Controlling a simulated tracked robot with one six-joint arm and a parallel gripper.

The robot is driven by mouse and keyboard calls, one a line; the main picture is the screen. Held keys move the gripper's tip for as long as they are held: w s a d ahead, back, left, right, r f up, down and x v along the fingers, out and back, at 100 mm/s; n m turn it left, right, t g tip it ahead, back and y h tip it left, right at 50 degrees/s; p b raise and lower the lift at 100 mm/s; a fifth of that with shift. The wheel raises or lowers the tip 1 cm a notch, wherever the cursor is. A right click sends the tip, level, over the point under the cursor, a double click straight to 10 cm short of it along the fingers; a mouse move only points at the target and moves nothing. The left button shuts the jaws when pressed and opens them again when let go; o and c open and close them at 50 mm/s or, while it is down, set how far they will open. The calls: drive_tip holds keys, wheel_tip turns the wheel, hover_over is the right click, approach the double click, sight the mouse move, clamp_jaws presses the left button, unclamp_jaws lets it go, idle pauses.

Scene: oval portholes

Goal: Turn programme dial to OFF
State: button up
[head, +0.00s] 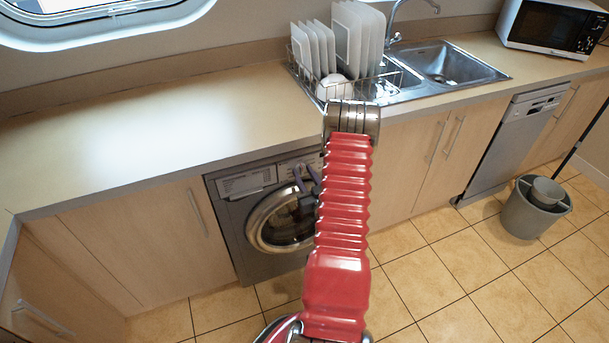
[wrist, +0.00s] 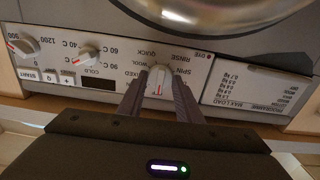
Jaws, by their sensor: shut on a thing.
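The washing machine (head: 229,222) stands under the counter in the head view. Its control panel fills the wrist view, upside down. The programme dial (wrist: 159,80) is white with a red mark, ringed by labels such as MIXED, WOOL, QUICK, SPIN, RINSE and OFF. My gripper (wrist: 157,90) is shut on the dial, one dark finger on each side.
A temperature dial (wrist: 86,54) and a spin-speed dial (wrist: 22,48) sit left of it in the wrist view. The round door (head: 254,225) is close to my gripper. The counter (head: 150,130) overhangs the machine. A dish rack (head: 300,78) stands above.

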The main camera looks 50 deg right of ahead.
drive_tip(key=shift+s+d+f, duration=0.1)
drive_tip(key=shift+s, duration=0.05)
drive_tip(key=o, duration=1)
drive_tip(key=shift+o, duration=0.2)
drive_tip(key=v, duration=1.3)
drive_tip(key=shift+s+a, duration=0.25)
drive_tip(key=shift+s, duration=0.05)
drive_tip(key=shift+f, duration=0.1)
